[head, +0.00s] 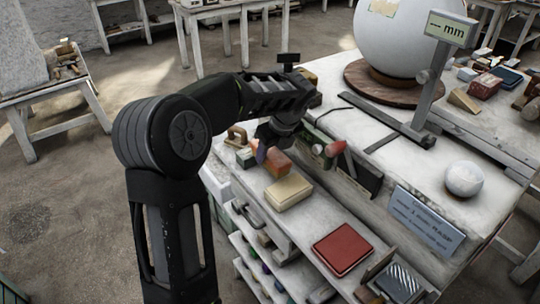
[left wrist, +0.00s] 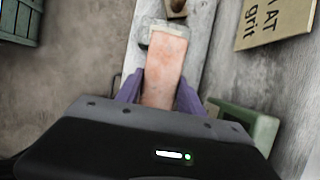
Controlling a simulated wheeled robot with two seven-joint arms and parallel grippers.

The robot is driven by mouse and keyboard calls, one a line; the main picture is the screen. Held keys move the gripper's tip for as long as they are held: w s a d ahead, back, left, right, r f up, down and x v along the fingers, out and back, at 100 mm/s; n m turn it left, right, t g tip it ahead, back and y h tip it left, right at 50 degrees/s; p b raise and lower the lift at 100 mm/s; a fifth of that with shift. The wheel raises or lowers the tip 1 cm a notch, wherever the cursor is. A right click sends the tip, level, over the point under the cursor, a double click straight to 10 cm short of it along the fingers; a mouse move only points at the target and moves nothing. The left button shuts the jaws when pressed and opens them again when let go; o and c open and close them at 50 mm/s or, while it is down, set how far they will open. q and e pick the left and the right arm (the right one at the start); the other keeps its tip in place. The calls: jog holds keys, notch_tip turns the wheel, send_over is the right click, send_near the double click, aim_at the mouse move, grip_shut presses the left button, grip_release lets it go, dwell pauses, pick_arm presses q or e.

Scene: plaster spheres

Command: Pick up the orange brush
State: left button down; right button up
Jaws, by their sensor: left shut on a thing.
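The orange brush (head: 278,166) is a blocky orange-brown piece at the left end of the workbench's lower front shelf in the head view. In the left wrist view the brush (left wrist: 165,65) runs away from me between two purple fingers, with a pale strip at its far end. My left gripper (head: 262,154) is shut on it; the left wrist view shows the gripper (left wrist: 160,92) with a finger on each side. Whether the brush touches the shelf is hard to tell. My right gripper is not in view.
A cream block (head: 289,193) lies just in front of the brush, and a red block (head: 342,249) farther right. A wooden-handled tool (head: 236,136) stands behind it. A large white sphere (head: 405,35) and a small one (head: 464,179) sit on the bench top.

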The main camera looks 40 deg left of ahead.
aim_at(270, 150)
pick_arm(q)
notch_tip(270, 150, up, 9)
jog(key=shift+r, duration=0.1)
jog(key=shift+s, duration=0.1)
dwell(0.7)
